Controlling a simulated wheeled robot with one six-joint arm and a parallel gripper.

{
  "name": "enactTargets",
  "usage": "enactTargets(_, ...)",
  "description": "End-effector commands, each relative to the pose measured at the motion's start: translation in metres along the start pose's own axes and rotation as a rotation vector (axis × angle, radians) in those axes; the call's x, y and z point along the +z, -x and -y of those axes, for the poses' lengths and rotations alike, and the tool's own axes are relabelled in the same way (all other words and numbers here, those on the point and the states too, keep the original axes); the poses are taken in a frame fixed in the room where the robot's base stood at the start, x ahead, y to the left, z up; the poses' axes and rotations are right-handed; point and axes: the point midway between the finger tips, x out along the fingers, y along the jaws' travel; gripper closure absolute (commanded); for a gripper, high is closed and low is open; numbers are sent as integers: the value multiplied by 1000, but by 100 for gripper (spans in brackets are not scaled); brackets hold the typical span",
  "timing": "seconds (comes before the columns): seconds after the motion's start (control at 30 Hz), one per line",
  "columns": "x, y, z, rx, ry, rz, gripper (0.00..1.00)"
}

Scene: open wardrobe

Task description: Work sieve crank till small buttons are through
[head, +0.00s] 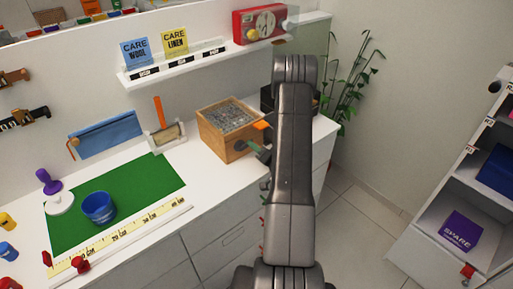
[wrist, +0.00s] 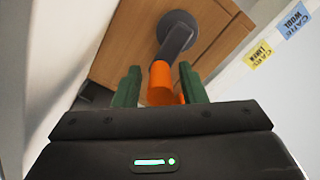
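The sieve is a wooden box (head: 222,143) with a grey mesh-like top (head: 228,117) at the back right of the counter; its wooden side (wrist: 118,48) fills the upper wrist view. A grey disc with a crank arm (wrist: 176,40) sits on that side and ends in an orange handle (wrist: 161,84). My gripper (wrist: 160,69) has green fingers, one on each side of the handle, with narrow gaps showing, so it looks open around it. In the head view, one green finger (head: 257,149) shows beside the box. Individual buttons cannot be made out.
A green mat (head: 130,190) with a blue cup (head: 99,207) lies left on the counter. A shelf with care cards (head: 175,41) and a red device (head: 262,24) is above. A dark box stands partly hidden behind my arm. Open floor lies right, before a shelf unit.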

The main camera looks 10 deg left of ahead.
Motion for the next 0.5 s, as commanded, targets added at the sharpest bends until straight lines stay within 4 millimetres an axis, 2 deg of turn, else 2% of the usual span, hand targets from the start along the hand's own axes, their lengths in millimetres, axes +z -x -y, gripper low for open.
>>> enactTargets(0.03, 0, 0, 0, 0, 0, 0, 73)
enactTargets(0.17, 0, 0, 0, 0, 0, 0, 98)
enactTargets(0.5, 1, 0, -1, -1, 39, 1, 99)
